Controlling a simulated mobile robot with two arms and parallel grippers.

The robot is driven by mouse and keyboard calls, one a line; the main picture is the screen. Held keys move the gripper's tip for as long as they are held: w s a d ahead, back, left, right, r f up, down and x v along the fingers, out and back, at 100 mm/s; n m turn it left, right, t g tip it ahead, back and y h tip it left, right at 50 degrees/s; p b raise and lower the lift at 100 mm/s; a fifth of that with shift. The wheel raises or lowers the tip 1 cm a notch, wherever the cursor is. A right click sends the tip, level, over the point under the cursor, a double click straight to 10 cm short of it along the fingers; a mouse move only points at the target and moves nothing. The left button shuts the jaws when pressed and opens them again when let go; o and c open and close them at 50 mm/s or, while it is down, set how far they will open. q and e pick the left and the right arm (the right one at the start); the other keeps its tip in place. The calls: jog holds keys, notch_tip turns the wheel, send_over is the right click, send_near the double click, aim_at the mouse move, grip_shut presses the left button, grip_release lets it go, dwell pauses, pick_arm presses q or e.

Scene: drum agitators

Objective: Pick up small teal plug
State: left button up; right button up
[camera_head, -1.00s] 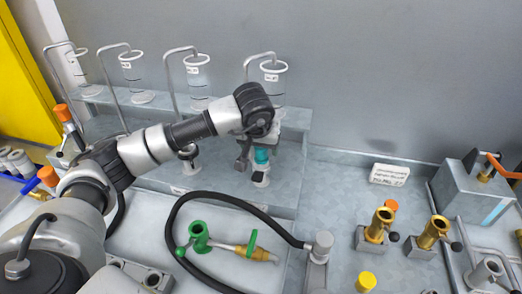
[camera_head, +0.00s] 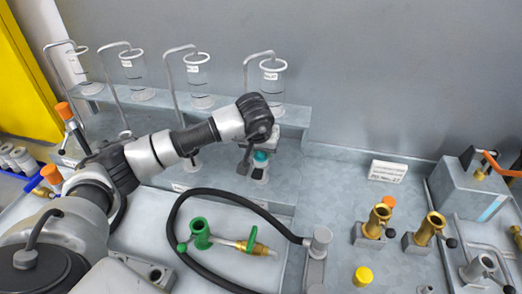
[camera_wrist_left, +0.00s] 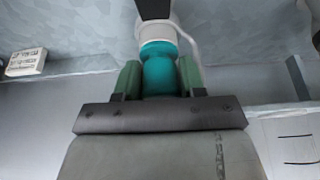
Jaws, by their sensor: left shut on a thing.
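The small teal plug (camera_head: 261,157) sits at the top of a small white-and-grey fitting (camera_head: 260,173) on the grey bench below the rightmost glass cylinder. In the left wrist view the teal plug (camera_wrist_left: 159,68) stands between the two green finger pads of my left gripper (camera_wrist_left: 158,78), which is shut on it. A pale collar (camera_wrist_left: 156,32) meets the plug's far end. In the head view my left gripper (camera_head: 258,150) is over the plug and partly hidden by its own wrist. My right gripper is not in view.
Several glass cylinders (camera_head: 272,82) with bent metal tubes stand along the back shelf. A black hose (camera_head: 178,218) curves around a green-and-brass fitting (camera_head: 201,234) in front. Brass valves (camera_head: 377,222), a yellow cap (camera_head: 363,275) and a white label block (camera_head: 388,171) are at right.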

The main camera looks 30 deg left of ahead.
pick_arm(q)
jog(key=shift+r, duration=0.15)
jog(key=shift+r, duration=0.3)
jog(key=r+b, duration=0.1)
jog(key=d+r+b, duration=0.1)
jog(key=r, duration=0.1)
jog(key=shift+r, duration=0.25)
jog(key=d+r+b, duration=0.2)
jog(key=d+r, duration=0.4)
jog(key=d, duration=0.4)
jog(key=shift+d+r+b, duration=0.3)
jog(key=shift+d+b, duration=0.05)
